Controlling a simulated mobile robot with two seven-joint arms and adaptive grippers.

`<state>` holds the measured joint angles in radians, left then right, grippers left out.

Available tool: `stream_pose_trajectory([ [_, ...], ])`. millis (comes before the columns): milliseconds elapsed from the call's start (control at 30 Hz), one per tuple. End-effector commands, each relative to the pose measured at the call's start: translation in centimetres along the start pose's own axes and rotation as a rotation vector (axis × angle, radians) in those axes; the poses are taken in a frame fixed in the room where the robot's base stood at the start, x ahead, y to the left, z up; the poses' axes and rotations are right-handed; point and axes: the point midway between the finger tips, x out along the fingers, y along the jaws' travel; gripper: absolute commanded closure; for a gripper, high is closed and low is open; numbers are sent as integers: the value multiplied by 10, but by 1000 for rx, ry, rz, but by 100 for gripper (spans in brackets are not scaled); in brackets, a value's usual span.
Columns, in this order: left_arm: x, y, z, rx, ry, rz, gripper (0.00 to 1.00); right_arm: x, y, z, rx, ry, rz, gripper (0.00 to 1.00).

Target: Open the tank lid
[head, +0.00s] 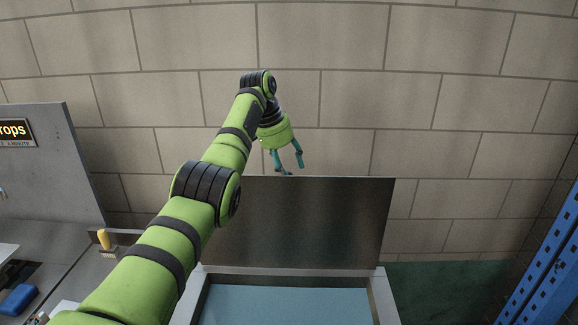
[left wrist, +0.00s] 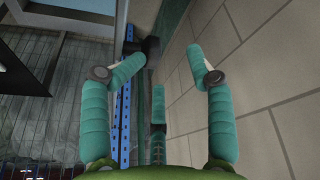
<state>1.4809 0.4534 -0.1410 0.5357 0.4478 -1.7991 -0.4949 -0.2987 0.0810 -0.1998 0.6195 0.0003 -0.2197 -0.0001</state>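The tank lid (head: 310,225) is a dark flat panel that stands upright along the back of the tank in the head view. The tank (head: 388,298) is a pale-rimmed basin at the bottom centre, with its top uncovered and a blue surface inside. My left gripper (head: 293,167) is just above the lid's top edge, left of its middle, with its fingers pointing down. In the left wrist view its teal fingers (left wrist: 165,65) are spread with nothing between them. Whether a fingertip touches the lid is unclear. My left arm covers the lid's left part. My right gripper is not in view.
A block wall (head: 450,120) rises behind the tank. A grey panel with a sign (head: 60,165) stands at the left, with a yellow-handled brush (head: 104,240) and a blue item (head: 18,299) near it. A blue rack post (head: 545,255) is at the right.

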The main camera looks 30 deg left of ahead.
Motion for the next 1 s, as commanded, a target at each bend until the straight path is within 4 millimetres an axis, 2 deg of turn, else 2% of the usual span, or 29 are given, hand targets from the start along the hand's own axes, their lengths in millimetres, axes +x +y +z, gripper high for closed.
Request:
stream_pose_trajectory([
  [33,-13,-5,4,-7,-2,-12,46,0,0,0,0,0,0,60],
  [200,-58,1,2,-1,16,-14,46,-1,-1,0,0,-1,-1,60],
  [433,-103,6,2,4,31,-19,46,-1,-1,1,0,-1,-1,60],
  [600,-117,8,2,6,34,-18,46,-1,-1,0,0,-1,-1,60],
  [1000,-120,9,2,7,36,-17,46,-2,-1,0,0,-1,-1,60],
])
